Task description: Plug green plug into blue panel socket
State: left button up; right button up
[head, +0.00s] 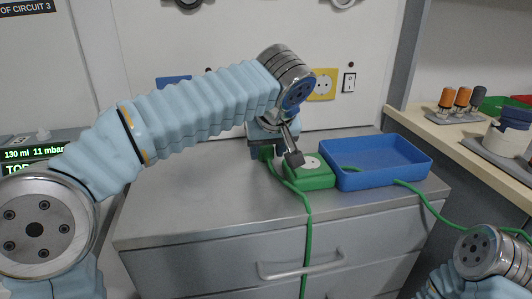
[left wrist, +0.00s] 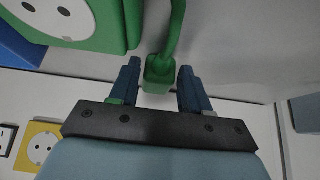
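The green plug (head: 266,154) is near the counter beside the green socket box, with its green cable hanging down the drawer front. In the left wrist view the plug (left wrist: 159,74) lies between the two fingers of my left gripper (left wrist: 158,78), with narrow gaps on both sides. My left gripper (head: 260,149) is low over the counter, partly hidden by its own wrist in the head view. The blue wall panel (head: 173,82) is mostly hidden behind my left arm, and its socket does not show. My right gripper is out of view; only its wrist shows at bottom right.
The green socket box (head: 314,178) stands right of the plug, close to a blue tray (head: 350,184). A yellow wall socket (head: 322,84) and a switch (head: 348,83) are behind. A side shelf (head: 440,133) holds orange-topped items. The counter's left part is clear.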

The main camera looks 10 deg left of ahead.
aim_at(267, 153)
pick_arm(q)
grip_shut()
jog(key=shift+r+p, duration=1.4)
jog(key=shift+r, duration=0.1)
